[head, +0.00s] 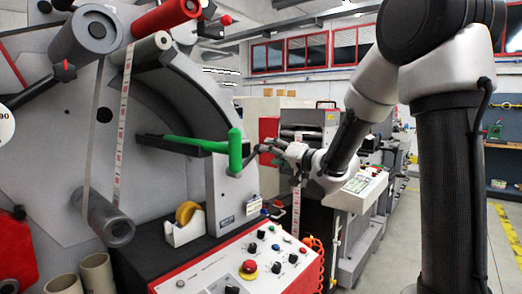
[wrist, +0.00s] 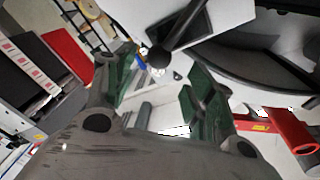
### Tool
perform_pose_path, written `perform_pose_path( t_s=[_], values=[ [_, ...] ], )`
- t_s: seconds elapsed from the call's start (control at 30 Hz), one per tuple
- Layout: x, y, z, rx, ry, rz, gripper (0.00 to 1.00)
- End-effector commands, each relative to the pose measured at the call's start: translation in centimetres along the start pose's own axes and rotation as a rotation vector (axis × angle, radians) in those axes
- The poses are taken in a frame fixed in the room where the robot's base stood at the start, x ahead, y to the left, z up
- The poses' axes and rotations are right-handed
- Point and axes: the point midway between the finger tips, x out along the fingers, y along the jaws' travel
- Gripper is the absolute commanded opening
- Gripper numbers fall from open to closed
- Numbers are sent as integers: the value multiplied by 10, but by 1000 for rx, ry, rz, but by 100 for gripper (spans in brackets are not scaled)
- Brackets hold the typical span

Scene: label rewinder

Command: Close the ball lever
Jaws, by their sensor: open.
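The ball lever, a rod with a black ball (wrist: 158,56) at its end, shows in the wrist view. Its rod runs up and right from the ball. My gripper is open and empty. In the wrist view its two fingers (wrist: 163,88) stand apart, with the ball ahead of the gap between them. I cannot tell whether a finger touches the ball. The gripper partly hides the lever's end in the head view.
A green bar handle (head: 235,150) sticks out from the machine close to my gripper's left. A control panel (head: 262,262) with buttons and a tape dispenser (head: 185,223) stand below. A second machine (head: 350,190) stands behind the gripper. Open floor lies at the right.

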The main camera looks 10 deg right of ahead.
Motion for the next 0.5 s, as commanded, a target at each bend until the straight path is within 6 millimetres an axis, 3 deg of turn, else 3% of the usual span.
perform_pose_path(
  t_s=[0.5],
  values=[
    [71, 2, 1, 10, -2, 4, 55]
  ],
)
